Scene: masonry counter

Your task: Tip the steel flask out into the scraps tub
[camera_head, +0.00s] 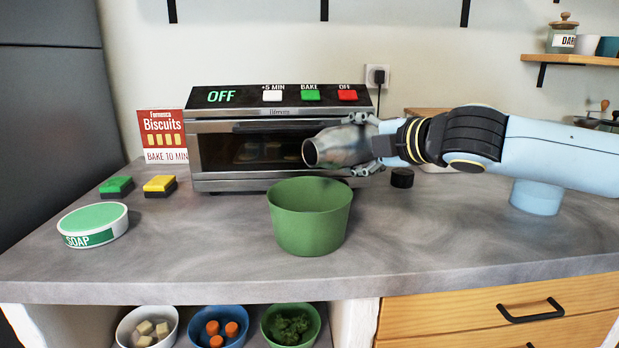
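The steel flask (343,146) is held in the air, lying on its side with its open mouth facing left and slightly down. My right gripper (372,143) is shut on its far end, at the right. The green tub (310,222) stands upright on the counter below the flask's mouth, apart from it. A dark patch shows at the tub's back rim; I cannot tell if it is shadow or contents. The tub's floor is hidden. My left gripper is not in view.
A toaster oven (278,98) stands behind the tub. A soap dish (93,225), green sponge (117,186), yellow sponge (160,186) and biscuits box (163,135) are at the left. A black cap (402,178) lies right of the oven. The front right counter is clear.

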